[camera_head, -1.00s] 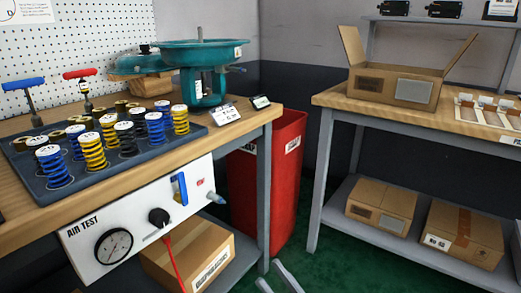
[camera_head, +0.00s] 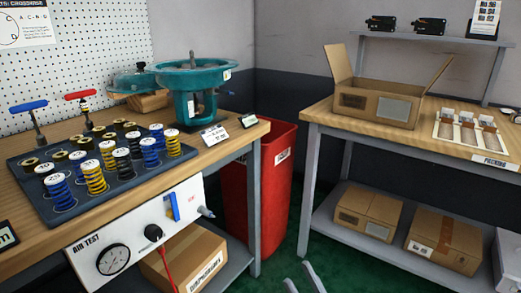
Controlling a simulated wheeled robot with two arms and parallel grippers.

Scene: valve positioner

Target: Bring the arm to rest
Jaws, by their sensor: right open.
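My right gripper (camera_head: 301,280) shows only as two grey fingertips at the bottom edge of the head view. The fingers are apart with nothing between them, above the green floor and in front of the red bin. The rest of that arm is below the picture. My left gripper is not in view.
A left workbench holds a dark tray (camera_head: 110,192) of springs, a teal actuator housing (camera_head: 193,80) and an air test panel (camera_head: 145,228). A red bin (camera_head: 268,185) stands between the benches. The right bench holds an open carton (camera_head: 376,102). Green floor (camera_head: 345,262) shows between the benches.

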